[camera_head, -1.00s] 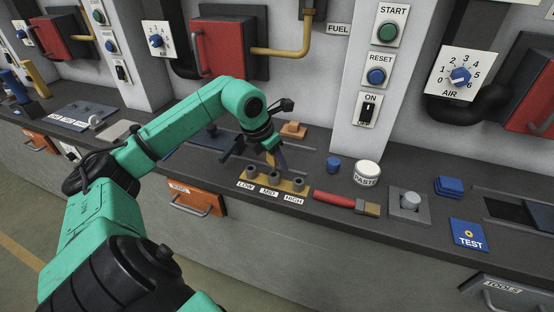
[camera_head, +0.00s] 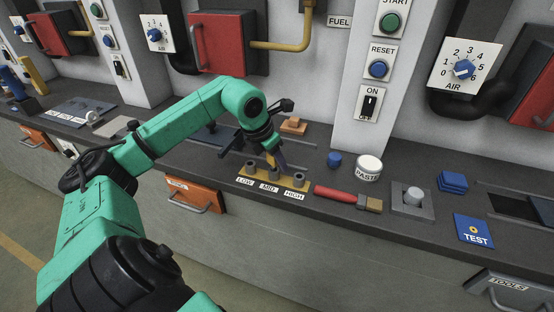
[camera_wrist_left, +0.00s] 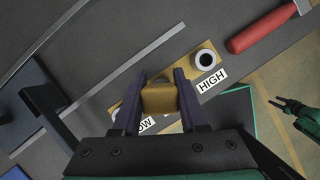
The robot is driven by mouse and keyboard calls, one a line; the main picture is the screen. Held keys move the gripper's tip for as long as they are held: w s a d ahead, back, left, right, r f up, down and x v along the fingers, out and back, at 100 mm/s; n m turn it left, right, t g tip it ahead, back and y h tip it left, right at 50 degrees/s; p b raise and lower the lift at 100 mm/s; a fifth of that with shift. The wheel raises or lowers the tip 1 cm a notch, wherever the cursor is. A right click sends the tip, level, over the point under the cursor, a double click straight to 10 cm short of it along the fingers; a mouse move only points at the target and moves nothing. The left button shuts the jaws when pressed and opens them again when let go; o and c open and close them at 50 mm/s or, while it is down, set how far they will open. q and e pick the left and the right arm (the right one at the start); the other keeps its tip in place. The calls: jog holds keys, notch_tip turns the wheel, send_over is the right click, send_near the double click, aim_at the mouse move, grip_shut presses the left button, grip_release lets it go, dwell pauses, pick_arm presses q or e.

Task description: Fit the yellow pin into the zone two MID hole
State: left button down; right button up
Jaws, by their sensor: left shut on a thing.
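The holder (camera_head: 257,180) is a yellow strip on the bench with three grey sockets, labelled LOW, MID and HIGH. My left gripper (camera_head: 277,160) is above its middle, pointing down. It is shut on the yellow pin (camera_head: 270,160), which shows as a tan block between the dark fingers in the left wrist view (camera_wrist_left: 160,98). The pin is over or at the MID socket (camera_head: 273,174); its lower end is hidden, so I cannot tell whether it is inside. The HIGH socket (camera_wrist_left: 205,61) is clear. My right gripper (camera_wrist_left: 284,103) is small at the right edge of the wrist view, apparently open and empty.
A red-handled brush (camera_head: 335,194) lies just right of the holder. A blue cap (camera_head: 334,160) and a paste tub (camera_head: 369,168) stand behind it. An orange block (camera_head: 294,126) sits behind the gripper. An orange drawer (camera_head: 193,195) is below the bench edge.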

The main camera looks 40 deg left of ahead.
pick_arm(q)
jog(key=shift+f+b, duration=0.9)
jog(key=shift+f, duration=0.2)
grip_release()
notch_tip(320, 180, up, 6)
jog(key=p, duration=0.5)
jog(key=shift+r, duration=0.15)
jog(key=shift+f, duration=0.2)
